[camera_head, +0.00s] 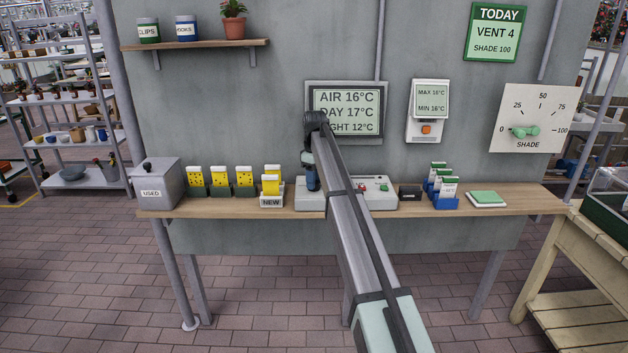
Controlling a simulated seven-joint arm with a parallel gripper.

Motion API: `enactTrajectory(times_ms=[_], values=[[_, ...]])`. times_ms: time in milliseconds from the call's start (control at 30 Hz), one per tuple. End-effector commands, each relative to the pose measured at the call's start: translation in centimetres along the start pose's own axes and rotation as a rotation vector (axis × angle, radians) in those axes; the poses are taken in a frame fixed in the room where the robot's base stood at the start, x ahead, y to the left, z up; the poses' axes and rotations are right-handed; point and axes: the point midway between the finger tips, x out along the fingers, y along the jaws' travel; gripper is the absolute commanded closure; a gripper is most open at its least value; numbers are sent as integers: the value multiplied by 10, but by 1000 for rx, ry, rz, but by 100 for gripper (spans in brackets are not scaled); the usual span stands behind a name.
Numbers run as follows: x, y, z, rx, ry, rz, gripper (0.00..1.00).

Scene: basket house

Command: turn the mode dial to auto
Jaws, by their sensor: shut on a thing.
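A light grey control box (378,197) sits on the wooden shelf, and my arm crosses in front of its middle. Its right part shows a small light panel with a red mark and a green button; its left part is plain grey. My gripper (312,188) points down at the left part of the box, low against it. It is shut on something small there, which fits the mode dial. The dial, its markings and the fingertips are too hidden or small to read, so I cannot tell which setting it points to.
Left on the shelf (528,201) stand a grey USED box (157,184), several yellow cards and a NEW holder (271,201). Right are a black block (410,192), blue card holders (445,202) and a green pad (487,198). A display (345,97) hangs behind my arm.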

Motion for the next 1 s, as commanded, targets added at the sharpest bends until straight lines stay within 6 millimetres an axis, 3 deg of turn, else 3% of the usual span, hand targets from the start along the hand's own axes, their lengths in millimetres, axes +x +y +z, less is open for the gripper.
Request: enactTrajectory(times_ms=[600, 633, 900, 1000], values=[[1, -1, 1, -43, -4, -2, 93], [1, -1, 1, -43, -4, -2, 62], [0, 0, 0, -42, -3, -1, 37], [0, 0, 0, -42, -2, -1, 37]])
